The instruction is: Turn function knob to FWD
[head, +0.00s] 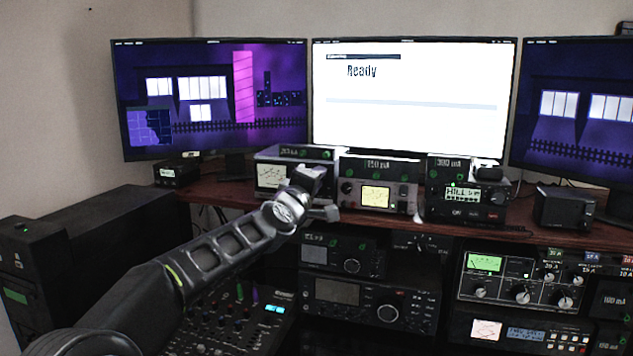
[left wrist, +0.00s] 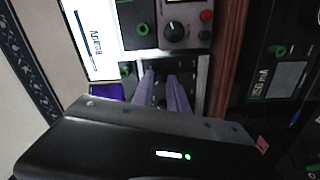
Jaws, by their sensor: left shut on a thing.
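My left gripper (head: 312,178) reaches in from the left to the front of a small meter box (head: 268,176) on the shelf. In the left wrist view its two pale fingers (left wrist: 163,82) are shut at a dark panel, on what appears to be the function knob. The knob is mostly hidden between the fingers and its pointer cannot be read. No FWD label is legible. My right gripper is in neither view.
A box with a lit yellow meter (head: 375,197) stands just right of my gripper. Monitors stand behind, and the wooden shelf edge (head: 440,222) runs below.

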